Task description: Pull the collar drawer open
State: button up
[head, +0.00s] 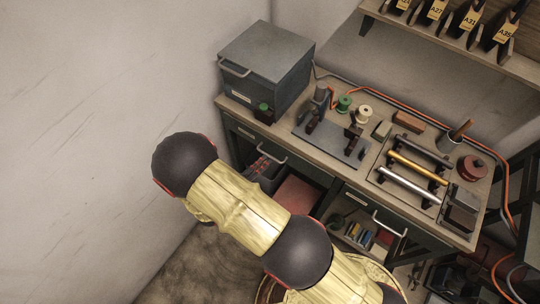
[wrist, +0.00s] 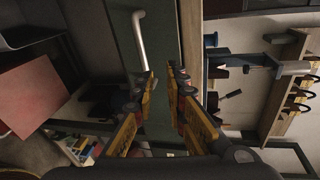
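The bench has two dark green drawers below its top; I cannot read their labels, so I cannot tell which is the collar drawer. The left drawer (head: 247,136) has a pale bar handle (head: 272,157) and looks closed. The right drawer (head: 358,206) has a similar handle (head: 389,226) and also looks closed. In the wrist view, turned sideways, a green drawer front (wrist: 121,38) with a pale handle (wrist: 140,38), likely the left drawer's, lies ahead. My gripper (wrist: 165,72) is open and empty, its fingertips close to the handle's near end; contact is unclear.
A grey metal box (head: 262,65) stands on the bench's left end. Rods, spools and tools cover the bench top (head: 290,126). A red panel (head: 298,194) and an open shelf of small items (head: 358,234) lie below. The wall is close on the left.

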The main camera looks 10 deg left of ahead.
aim_at(270, 156)
jog(key=shift+w+d+f+n+t+y+b, duration=0.1)
jog(key=shift+w+d+f+n+y+b, duration=0.2)
jog(key=shift+w+f, duration=0.55)
jog(key=shift+w+d+f+n+t+y+b, duration=0.1)
jog(key=shift+w+f+n+b, duration=0.3)
jog(key=shift+w, duration=0.7)
jog(key=shift+w+d+f+n+t+y+b, duration=0.15)
jog(key=shift+w+f+n, duration=0.25)
jog(key=shift+w+f, duration=0.45)
jog(key=shift+w+r, duration=0.15)
jog(key=shift+r, duration=0.05)
jog(key=shift+c, duration=0.3)
grip_shut()
jog(key=shift+d, duration=0.1)
